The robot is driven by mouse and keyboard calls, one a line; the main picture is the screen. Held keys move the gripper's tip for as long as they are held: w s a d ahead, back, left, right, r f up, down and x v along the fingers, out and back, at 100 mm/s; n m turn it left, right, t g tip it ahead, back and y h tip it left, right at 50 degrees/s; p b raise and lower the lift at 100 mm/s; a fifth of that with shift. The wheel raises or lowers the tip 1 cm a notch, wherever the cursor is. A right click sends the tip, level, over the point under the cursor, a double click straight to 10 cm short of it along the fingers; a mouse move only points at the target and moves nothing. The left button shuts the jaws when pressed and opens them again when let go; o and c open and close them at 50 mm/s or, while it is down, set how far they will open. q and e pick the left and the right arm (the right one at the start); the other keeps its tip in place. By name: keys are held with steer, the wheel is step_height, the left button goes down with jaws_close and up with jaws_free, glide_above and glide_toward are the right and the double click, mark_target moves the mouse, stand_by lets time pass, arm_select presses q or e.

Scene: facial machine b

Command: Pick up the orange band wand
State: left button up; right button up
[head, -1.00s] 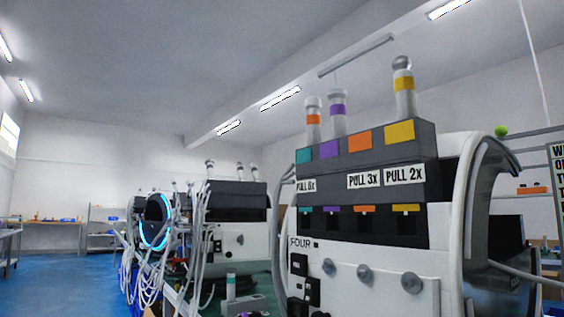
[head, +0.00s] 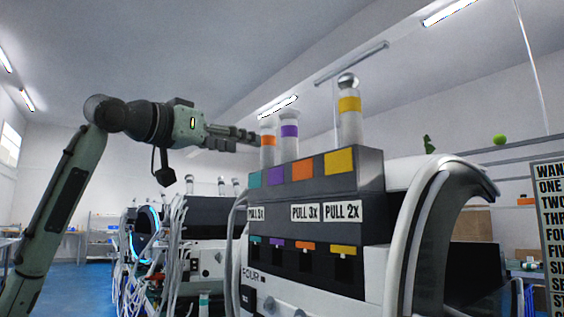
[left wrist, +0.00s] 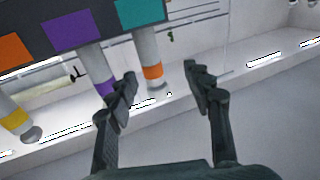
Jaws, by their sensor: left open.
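The orange band wand (head: 268,140) is a pale cylinder with an orange band, standing upright on top of the dark box of the machine. My left gripper (head: 250,138) reaches in from the left, with its fingertips just left of the wand near band height. In the left wrist view the gripper (left wrist: 160,72) is open, and the orange band wand (left wrist: 153,73) shows between its two fingers. I see no grip on it, and the distance between is hard to judge. My right gripper is not in view.
The purple band wand (head: 289,131) stands close to the right of the orange one. The yellow band wand (head: 349,104) stands farther right. The machine box (head: 370,168) carries coloured squares and PULL labels. Free air lies above the wands.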

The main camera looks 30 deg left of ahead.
mark_target(263, 148)
arm_select(q)
steer(key=shift+w+d+f+h, duration=0.1)
steer(key=shift+w+d+h, duration=0.2)
steer(key=shift+w+d, duration=0.55)
steer(key=w, duration=0.1)
steer(key=w+p, duration=0.1)
steer(key=w, duration=0.2)
steer(key=shift+w+d, duration=0.25)
steer(key=shift+w+p, duration=0.3)
steer(key=shift+w, duration=0.3)
steer(key=c, duration=1.1)
jaws_close()
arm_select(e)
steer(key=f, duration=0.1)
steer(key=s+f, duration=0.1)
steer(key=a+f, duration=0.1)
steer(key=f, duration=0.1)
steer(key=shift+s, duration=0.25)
